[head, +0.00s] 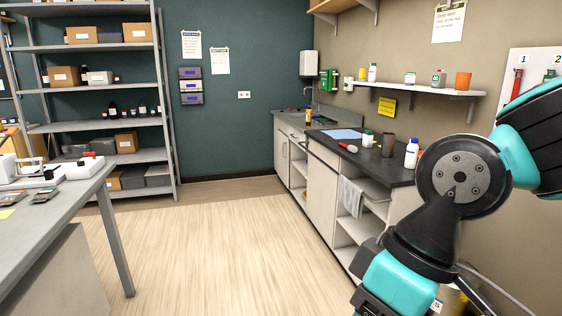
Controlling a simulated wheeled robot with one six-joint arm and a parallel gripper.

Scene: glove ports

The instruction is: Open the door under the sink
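The sink (312,117) is set into the far end of the counter along the right wall, with a tall curved tap (316,97) behind it. Below that end is a pale cabinet door (282,152), which looks shut and is seen at a slant. It has a small dark handle. Nearer along the counter is another pale door front (321,187), also looking shut. My arm fills the right side of the picture, but my gripper's fingers do not show. The arm is well short of the sink cabinet.
Wood floor (205,240) is clear up to the cabinets. A grey bench (60,220) stands at left, shelving (165,110) behind it. A towel (351,196) hangs on the counter front near open shelves. A white bottle (411,153) and a cup (388,146) stand on the counter.

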